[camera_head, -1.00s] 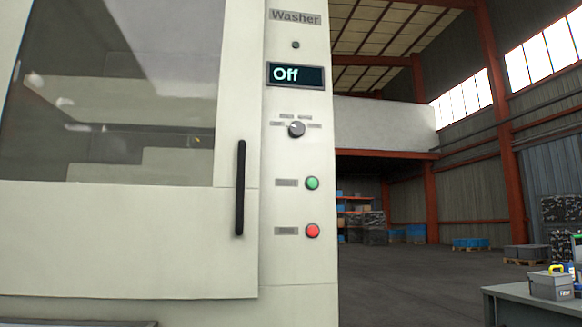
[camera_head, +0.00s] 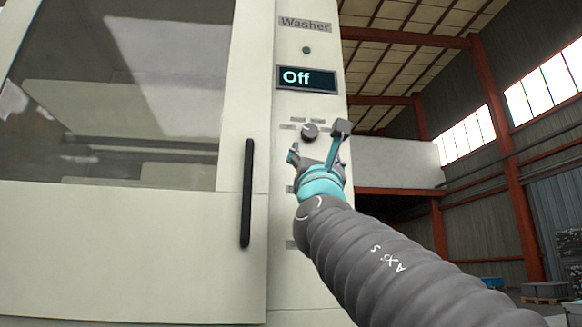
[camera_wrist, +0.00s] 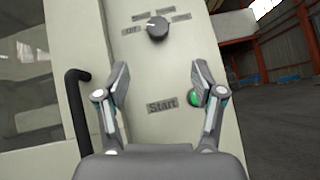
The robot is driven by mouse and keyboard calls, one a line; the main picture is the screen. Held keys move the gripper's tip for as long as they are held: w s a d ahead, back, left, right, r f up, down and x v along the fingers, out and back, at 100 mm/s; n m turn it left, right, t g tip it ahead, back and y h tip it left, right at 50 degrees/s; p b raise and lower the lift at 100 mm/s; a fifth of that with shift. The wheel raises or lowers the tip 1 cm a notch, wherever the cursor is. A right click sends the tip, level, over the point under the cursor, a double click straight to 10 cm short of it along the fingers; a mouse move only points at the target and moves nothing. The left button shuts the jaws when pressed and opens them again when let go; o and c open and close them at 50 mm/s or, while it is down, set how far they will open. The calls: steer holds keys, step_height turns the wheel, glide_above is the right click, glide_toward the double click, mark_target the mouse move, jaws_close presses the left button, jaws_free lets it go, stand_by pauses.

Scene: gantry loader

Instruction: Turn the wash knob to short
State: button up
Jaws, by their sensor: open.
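The wash knob (camera_head: 310,131) is a small dark round dial on the washer's pale panel (camera_head: 303,218), below a display (camera_head: 307,78) that reads "Off". In the wrist view the knob (camera_wrist: 157,28) has small labels around its upper side; the left one reads "Off" and the others are too blurred to read. My gripper (camera_head: 320,142) is open and empty, in front of the panel just below the knob. In the wrist view its fingers (camera_wrist: 158,80) are spread wide below the knob, apart from it. The light mark on the knob points toward its upper left.
A green button (camera_wrist: 194,98) beside a "Start" label (camera_wrist: 162,105) lies below the knob, near my right finger. A black door handle (camera_head: 247,192) stands out left of the panel. The warehouse floor right of the washer looks open.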

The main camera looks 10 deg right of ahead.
mark_target(310, 132)
steer(key=shift+y, duration=0.3)
steer(key=p+x, duration=0.5)
steer(key=x, duration=0.8)
steer(key=shift+s+a+r, duration=0.1)
steer(key=shift+s+r, duration=0.05)
steer(key=shift+w+r+p, duration=0.25)
steer(key=shift+w+p, duration=0.2)
steer(key=shift+p, duration=0.1)
steer(key=c, duration=1.1)
